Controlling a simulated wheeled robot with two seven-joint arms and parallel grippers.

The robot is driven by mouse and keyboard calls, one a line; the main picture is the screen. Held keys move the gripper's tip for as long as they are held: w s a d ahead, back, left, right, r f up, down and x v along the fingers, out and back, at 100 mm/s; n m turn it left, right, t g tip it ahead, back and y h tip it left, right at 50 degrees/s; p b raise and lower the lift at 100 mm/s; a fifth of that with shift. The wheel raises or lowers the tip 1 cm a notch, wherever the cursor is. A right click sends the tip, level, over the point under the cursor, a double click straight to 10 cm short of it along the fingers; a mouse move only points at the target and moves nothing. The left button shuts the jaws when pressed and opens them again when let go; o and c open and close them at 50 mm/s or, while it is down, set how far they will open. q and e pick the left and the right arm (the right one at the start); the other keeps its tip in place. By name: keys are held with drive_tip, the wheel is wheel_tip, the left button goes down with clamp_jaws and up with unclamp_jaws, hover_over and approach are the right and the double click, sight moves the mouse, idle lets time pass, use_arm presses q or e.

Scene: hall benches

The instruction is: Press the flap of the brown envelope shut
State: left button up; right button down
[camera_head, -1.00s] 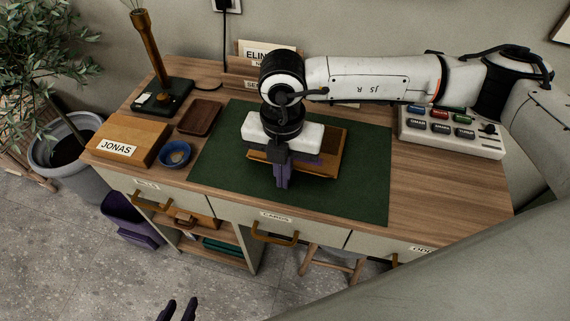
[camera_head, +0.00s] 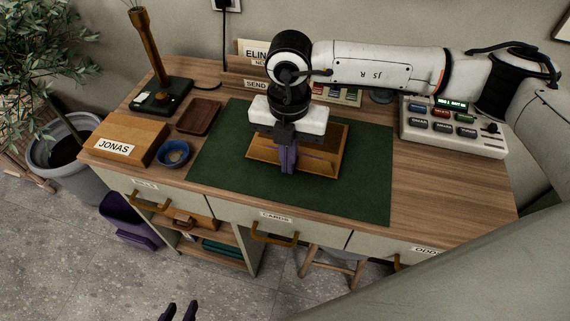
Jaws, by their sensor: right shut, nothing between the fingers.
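The brown envelope (camera_head: 322,167) lies on the dark green desk mat (camera_head: 225,185). My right gripper (camera_head: 287,168) is above its front middle, pointing down, with its purple fingers shut and empty. The gripper and its white body hide the envelope's back left part. Whether the fingertips touch the envelope I cannot tell, nor how far its flap stands up. My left gripper (camera_head: 180,312) shows only as two dark fingertips at the bottom edge, apart and empty, away from the desk.
A wooden box marked JONAS (camera_head: 130,138), a blue bowl (camera_head: 174,153), a brown tray (camera_head: 199,117) and a lamp base (camera_head: 160,98) stand left of the mat. A button console (camera_head: 455,128) stands at the right. Bare desktop (camera_head: 440,185) lies right of the mat.

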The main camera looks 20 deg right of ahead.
drive_tip(key=shift+w+d+b, duration=0.35)
drive_tip(key=shift+w+d, duration=0.35)
drive_tip(key=shift+w, duration=0.2)
drive_tip(key=shift+w+d+b, duration=0.35)
drive_tip(key=shift+w+d, duration=0.3)
drive_tip(key=shift+w, duration=0.25)
drive_tip(key=shift+f+b, duration=0.55)
drive_tip(key=shift+f, duration=0.25)
idle(0.6)
drive_tip(key=shift+r+p, duration=2.2)
drive_tip(key=shift+r, duration=1.35)
